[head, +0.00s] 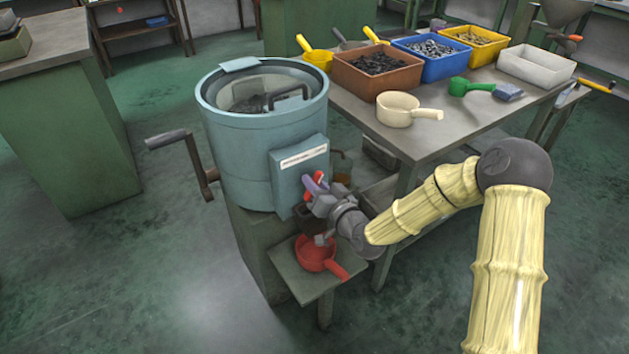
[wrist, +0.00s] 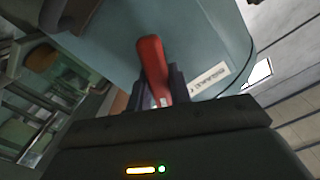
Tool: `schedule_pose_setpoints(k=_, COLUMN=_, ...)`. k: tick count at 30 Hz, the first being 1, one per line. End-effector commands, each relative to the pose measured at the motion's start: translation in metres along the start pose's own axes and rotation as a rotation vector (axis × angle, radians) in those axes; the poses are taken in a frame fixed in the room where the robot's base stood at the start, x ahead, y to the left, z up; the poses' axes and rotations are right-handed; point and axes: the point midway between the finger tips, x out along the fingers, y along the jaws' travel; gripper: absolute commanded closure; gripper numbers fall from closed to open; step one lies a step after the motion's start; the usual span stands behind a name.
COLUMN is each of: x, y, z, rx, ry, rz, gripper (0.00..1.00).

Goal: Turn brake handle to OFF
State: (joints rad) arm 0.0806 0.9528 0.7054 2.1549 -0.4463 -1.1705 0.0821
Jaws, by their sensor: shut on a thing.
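The red brake handle (wrist: 151,62) sticks out from the front of the blue-grey machine drum (head: 236,140). In the head view a small red part of the handle (head: 318,176) shows at the right side of the machine's front box (head: 296,172). My gripper (head: 318,192) is at that box, shut on the handle. In the wrist view the handle rises from between my gripper's fingers (wrist: 163,92). A pale label (wrist: 209,78) is on the box beside it; its wording is too small to read.
A red scoop (head: 314,254) sits on a small shelf (head: 290,276) below my gripper. A crank (head: 186,155) juts from the drum's left side. The table (head: 438,140) at the right holds a cream scoop (head: 397,108), a green scoop (head: 468,87) and several bins. The floor at left is clear.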

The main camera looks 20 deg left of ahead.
Motion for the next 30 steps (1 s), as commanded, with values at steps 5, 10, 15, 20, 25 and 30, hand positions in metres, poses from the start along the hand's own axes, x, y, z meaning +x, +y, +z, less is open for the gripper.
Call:
schedule_pose_setpoints(k=5, x=-0.0007, y=0.0008, z=0.0013, rx=0.080, ry=-0.005, rz=0.001, gripper=1.00)
schedule_pose_setpoints(k=10, x=-0.0007, y=0.0014, z=0.0017, rx=0.112, ry=-0.005, rz=0.002, gripper=1.00)
schedule_pose_setpoints(k=15, x=-0.0007, y=0.0015, z=0.0020, rx=0.119, ry=-0.005, rz=0.002, gripper=1.00)
schedule_pose_setpoints(k=20, x=-0.0008, y=0.0016, z=0.0021, rx=0.119, ry=-0.005, rz=0.002, gripper=1.00)
schedule_pose_setpoints(k=25, x=-0.0007, y=0.0015, z=0.0020, rx=0.118, ry=-0.005, rz=0.002, gripper=0.60)
schedule_pose_setpoints(k=30, x=-0.0004, y=0.0013, z=0.0012, rx=0.117, ry=-0.003, rz=0.001, gripper=0.58)
